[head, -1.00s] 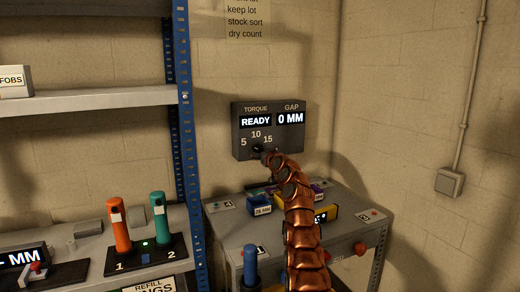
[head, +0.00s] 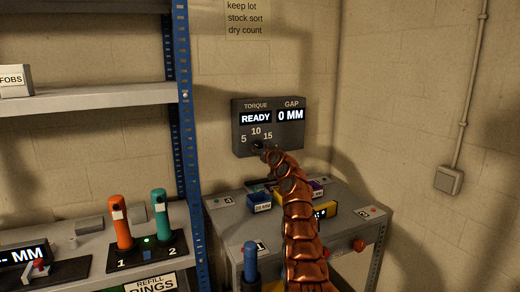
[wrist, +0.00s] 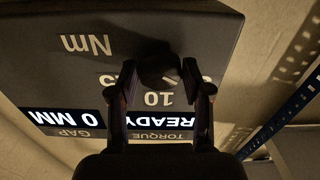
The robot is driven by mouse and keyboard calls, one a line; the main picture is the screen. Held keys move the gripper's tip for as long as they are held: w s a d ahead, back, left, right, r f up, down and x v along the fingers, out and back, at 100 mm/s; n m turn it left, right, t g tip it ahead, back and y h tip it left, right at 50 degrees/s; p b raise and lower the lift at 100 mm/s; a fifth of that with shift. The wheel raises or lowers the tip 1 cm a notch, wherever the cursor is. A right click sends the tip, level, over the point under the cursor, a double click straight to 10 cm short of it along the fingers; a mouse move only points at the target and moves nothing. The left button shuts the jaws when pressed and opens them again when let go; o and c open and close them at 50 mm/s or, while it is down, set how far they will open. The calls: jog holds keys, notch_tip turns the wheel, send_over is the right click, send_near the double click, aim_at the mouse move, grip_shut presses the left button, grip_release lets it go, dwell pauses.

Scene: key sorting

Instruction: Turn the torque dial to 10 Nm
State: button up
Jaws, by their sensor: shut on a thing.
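The dark torque panel (head: 284,137) hangs on the wall above the workbench. Its displays read READY under TORQUE and 0 MM under GAP, with marks 5, 10 and 15 around the dial. The dark round torque dial (wrist: 159,70) sits between my two fingers in the wrist view, close to the 10 mark. My gripper (wrist: 160,75) is shut on the dial, one finger on each side. In the head view my gripper (head: 260,149) is small and dark against the panel.
Below the panel, a grey workbench (head: 232,224) holds small blue, purple and yellow bins. Left are a blue shelf post (head: 183,110) and a stand with orange (head: 119,222) and teal (head: 160,213) handles.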

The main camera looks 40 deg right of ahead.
jog(key=c, duration=0.5)
jog(key=shift+o, duration=0.2)
jog(key=shift+m, duration=0.3)
jog(key=shift+f+m+b, duration=0.15)
jog(key=shift+m+b, duration=0.6)
jog(key=shift+m, duration=0.15)
jog(key=m+b, duration=0.1)
jog(key=m, duration=0.1)
jog(key=shift+a+m, duration=0.1)
jog(key=shift+m, duration=0.3)
jog(key=m, duration=0.3)
jog(key=shift+b, duration=0.35)
jog(key=shift+m, duration=1.7)
